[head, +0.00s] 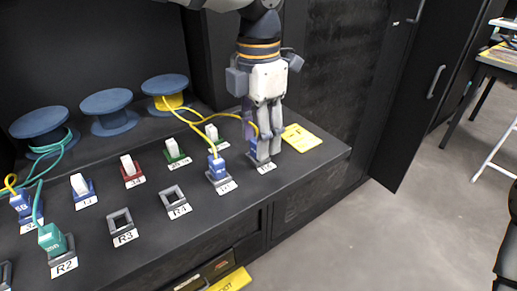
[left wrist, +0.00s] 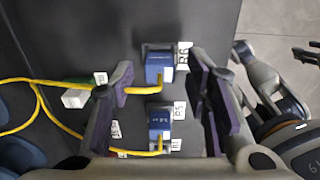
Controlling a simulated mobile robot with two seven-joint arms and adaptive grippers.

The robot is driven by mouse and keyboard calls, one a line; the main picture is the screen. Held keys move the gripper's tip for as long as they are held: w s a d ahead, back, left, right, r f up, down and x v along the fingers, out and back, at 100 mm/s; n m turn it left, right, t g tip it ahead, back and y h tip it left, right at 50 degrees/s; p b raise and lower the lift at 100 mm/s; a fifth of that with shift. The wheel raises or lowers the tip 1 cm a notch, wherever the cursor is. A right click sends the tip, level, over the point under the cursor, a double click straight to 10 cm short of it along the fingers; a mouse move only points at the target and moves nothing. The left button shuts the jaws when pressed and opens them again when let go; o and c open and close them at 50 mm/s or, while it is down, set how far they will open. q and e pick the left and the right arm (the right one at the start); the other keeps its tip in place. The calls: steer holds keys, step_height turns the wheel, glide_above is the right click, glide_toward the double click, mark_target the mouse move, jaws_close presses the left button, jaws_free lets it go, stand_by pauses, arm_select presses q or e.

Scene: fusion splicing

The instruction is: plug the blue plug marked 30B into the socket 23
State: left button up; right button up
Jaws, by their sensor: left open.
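A blue plug (left wrist: 158,68) with a yellow cable sits in the socket labelled R6. A second blue plug (head: 217,167) with a yellow cable sits in the socket labelled R5, and it also shows in the left wrist view (left wrist: 159,122). Their markings are too small to read surely. My left gripper (head: 264,150) points down over the R6 socket, open, with its fingers on either side of the R6 plug, which they partly hide in the head view. No socket marked 23 is readable. Empty sockets R3 (head: 121,222) and R4 (head: 174,198) stand toward the front.
Blue spools (head: 108,111) stand at the back left. White-topped red (head: 131,173), green (head: 176,153) and blue (head: 82,189) connectors line the row behind. A green plug (head: 54,239) sits in R2. A yellow card (head: 300,138) lies at right. Yellow cables loop behind the plugs.

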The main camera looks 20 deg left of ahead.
arm_select(q)
steer(key=shift+f, duration=0.95)
steer(key=shift+r, duration=0.1)
stand_by(0.7)
steer(key=shift+c, duration=0.5)
jaws_close()
steer(key=shift+p, duration=0.3)
steer(key=shift+r, duration=2.95)
